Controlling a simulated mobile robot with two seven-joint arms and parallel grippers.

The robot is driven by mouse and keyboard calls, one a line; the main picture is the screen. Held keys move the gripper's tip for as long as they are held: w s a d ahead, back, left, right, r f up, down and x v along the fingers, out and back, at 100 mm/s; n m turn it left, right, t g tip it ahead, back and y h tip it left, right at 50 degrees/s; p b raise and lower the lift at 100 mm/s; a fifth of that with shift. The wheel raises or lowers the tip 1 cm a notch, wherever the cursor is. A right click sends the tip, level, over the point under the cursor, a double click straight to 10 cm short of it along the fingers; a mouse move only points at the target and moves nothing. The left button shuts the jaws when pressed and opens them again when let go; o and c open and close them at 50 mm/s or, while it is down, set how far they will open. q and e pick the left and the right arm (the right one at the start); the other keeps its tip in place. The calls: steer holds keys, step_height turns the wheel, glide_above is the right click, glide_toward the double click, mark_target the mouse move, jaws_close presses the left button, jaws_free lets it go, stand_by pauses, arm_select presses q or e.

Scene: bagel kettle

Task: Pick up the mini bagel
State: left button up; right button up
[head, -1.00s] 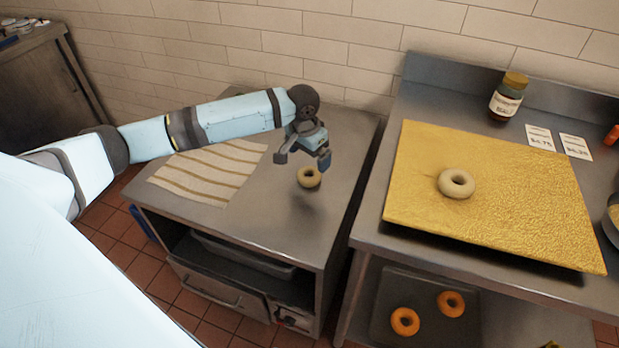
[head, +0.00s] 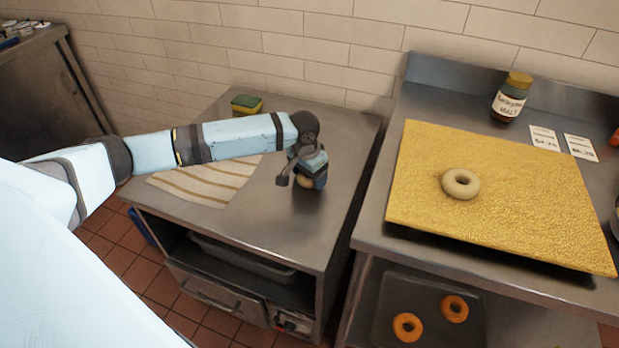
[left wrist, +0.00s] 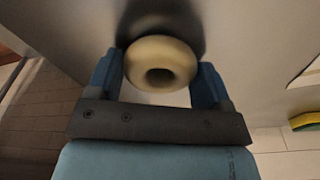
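The mini bagel, small and pale, sits low between the fingers of my left gripper (head: 302,182) over the left steel counter. In the head view the gripper hides most of it. In the left wrist view the bagel (left wrist: 160,62) lies between the two blue fingers (left wrist: 158,80), its hole facing the camera. The fingers are apart, one on each side and close to the bagel; a narrow gap shows on the right, and contact on the left is unclear. My right gripper is not in view.
A striped cloth (head: 210,180) and a green-yellow sponge (head: 247,104) lie on the left counter (head: 265,235). On the right counter, a gold board (head: 530,200) holds a larger bagel (head: 461,184); a jar (head: 511,97) stands behind. A tray below holds two orange rings.

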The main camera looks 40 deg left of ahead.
arm_select(q)
steer(key=c, duration=0.3)
step_height(320, 180, up, 20)
steer(key=p, duration=0.4)
steer(key=shift+d, duration=0.1)
